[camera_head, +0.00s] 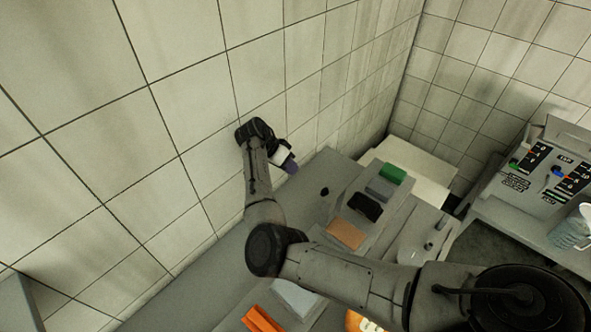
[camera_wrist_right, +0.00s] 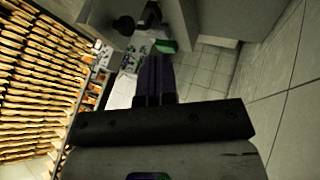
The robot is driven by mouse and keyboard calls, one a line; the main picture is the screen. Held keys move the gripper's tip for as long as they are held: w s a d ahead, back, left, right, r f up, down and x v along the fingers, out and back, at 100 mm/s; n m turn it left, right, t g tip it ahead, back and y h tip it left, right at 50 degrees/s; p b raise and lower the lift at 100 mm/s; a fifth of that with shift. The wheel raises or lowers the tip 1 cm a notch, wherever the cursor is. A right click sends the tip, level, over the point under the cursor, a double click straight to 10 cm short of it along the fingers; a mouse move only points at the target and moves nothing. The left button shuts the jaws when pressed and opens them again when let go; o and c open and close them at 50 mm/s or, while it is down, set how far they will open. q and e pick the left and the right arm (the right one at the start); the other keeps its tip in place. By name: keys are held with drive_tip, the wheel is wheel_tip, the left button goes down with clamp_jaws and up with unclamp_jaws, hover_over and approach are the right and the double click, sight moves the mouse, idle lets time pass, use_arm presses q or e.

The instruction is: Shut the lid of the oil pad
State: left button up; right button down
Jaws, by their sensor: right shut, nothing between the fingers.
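I cannot tell for sure which thing is the oil pad or how its lid stands. A row of small items lies on a grey raised strip of the bench in the head view: a green block (camera_head: 391,174), a grey block (camera_head: 380,188), a black piece (camera_head: 364,207) and a brown pad (camera_head: 345,233). My right gripper (camera_head: 290,165) is shut and empty, beside the tiled wall and left of this row, apart from it. In the right wrist view its dark fingers (camera_wrist_right: 155,78) are together, with the green block (camera_wrist_right: 165,46) beyond them. My left gripper is not in view.
An orange item (camera_head: 262,319) and a pale grey block (camera_head: 297,298) lie at the bottom. A control panel (camera_head: 548,177) and a pitcher (camera_head: 572,228) stand right. Shelves of rounds (camera_wrist_right: 40,85) show in the wrist view.

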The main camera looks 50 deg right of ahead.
sight(326, 202)
drive_tip(key=s+d+f+p, duration=0.2)
drive_tip(key=s+f+p, duration=0.2)
drive_tip(key=s+f, duration=0.2)
drive_tip(key=shift+s+d+f+p, duration=0.15)
drive_tip(key=shift+s+d+p, duration=0.2)
drive_tip(key=shift+s, duration=0.6)
